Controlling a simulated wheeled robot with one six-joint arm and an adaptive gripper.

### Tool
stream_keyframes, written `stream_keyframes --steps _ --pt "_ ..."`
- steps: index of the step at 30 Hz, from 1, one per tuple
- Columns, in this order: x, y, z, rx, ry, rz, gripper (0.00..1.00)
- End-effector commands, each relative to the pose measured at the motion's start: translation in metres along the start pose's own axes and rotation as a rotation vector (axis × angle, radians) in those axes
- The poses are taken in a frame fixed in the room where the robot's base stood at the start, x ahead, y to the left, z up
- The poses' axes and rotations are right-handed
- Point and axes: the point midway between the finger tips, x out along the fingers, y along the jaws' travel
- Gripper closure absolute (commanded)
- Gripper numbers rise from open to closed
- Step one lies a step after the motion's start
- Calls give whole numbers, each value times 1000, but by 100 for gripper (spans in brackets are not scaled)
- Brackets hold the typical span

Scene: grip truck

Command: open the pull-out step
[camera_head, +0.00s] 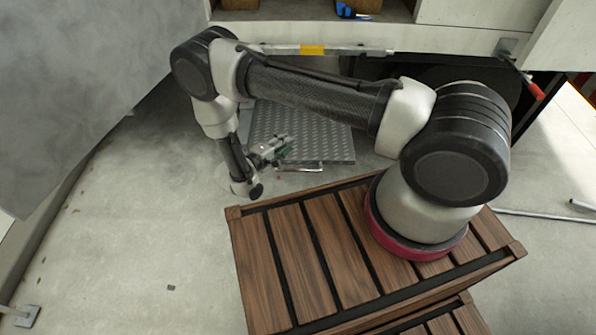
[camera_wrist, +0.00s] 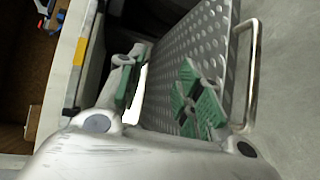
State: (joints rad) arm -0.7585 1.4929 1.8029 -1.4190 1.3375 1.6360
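The pull-out step is a grey tread-plate panel (camera_head: 318,138) below the truck's edge, sticking out over the floor. It also shows in the wrist view (camera_wrist: 190,55). A metal bar handle (camera_head: 302,168) runs along its front edge; in the wrist view the handle (camera_wrist: 252,75) is at the right. My gripper (camera_head: 280,151) is near the step's front left part. In the wrist view my gripper (camera_wrist: 160,95) is open, its green-padded fingers apart with nothing between them. The right finger overlaps the plate in the picture, left of the handle; I cannot tell whether it touches.
The truck's bed edge (camera_head: 330,50) with a yellow marking runs above the step. A red-handled lever (camera_head: 534,90) hangs at the right. A large grey panel (camera_head: 80,90) stands at the left.

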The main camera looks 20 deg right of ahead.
Motion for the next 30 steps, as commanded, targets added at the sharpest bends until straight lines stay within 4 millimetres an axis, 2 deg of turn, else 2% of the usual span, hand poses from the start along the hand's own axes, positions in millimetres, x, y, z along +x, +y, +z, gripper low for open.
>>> stream_keyframes --steps 1,3,6,10,13,16,24,30 --pt "-3 -30 7 -19 47 15 65" --pt "-6 -64 15 -28 111 30 65" --pt "-10 -104 28 -36 189 40 65" --pt "-12 -136 40 -42 254 43 65" --pt "-10 -146 44 -43 274 43 65" --pt "-3 -147 43 -42 275 42 65" --pt "39 -145 33 -41 271 41 65" --pt "59 -144 26 -42 274 42 65"
